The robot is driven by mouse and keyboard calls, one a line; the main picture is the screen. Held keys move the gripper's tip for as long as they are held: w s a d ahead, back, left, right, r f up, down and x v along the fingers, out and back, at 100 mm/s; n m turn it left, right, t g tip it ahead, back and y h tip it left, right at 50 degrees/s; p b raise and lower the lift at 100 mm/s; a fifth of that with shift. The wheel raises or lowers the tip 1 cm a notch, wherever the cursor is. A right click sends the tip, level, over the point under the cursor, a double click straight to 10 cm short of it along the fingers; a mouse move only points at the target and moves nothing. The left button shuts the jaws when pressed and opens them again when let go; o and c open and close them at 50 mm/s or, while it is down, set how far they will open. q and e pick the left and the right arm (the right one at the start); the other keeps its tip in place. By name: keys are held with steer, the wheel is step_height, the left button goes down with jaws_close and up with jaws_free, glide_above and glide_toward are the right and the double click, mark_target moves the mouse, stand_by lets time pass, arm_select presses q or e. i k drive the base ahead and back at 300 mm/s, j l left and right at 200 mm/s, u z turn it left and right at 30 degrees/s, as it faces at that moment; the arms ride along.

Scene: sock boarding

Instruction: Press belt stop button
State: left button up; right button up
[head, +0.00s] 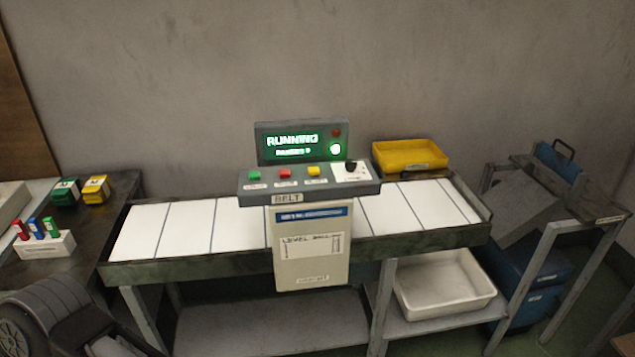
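The belt control panel (308,197) stands at the front middle of the belt, marked BELT. It carries a green button (254,174), a red button (285,173), a yellow button (314,171) and a black knob (351,166). The small labels under the buttons are too small to read. My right gripper is not in view.
The belt (237,225) has white sections with nothing on them. A yellow tray (410,156) stands behind it on the right. A white bin (445,285) is on the lower shelf. A side table at left holds clips and a marker holder (46,245). A grey cart stands at right.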

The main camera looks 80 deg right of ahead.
mark_target(283, 173)
steer(key=z, duration=2.9)
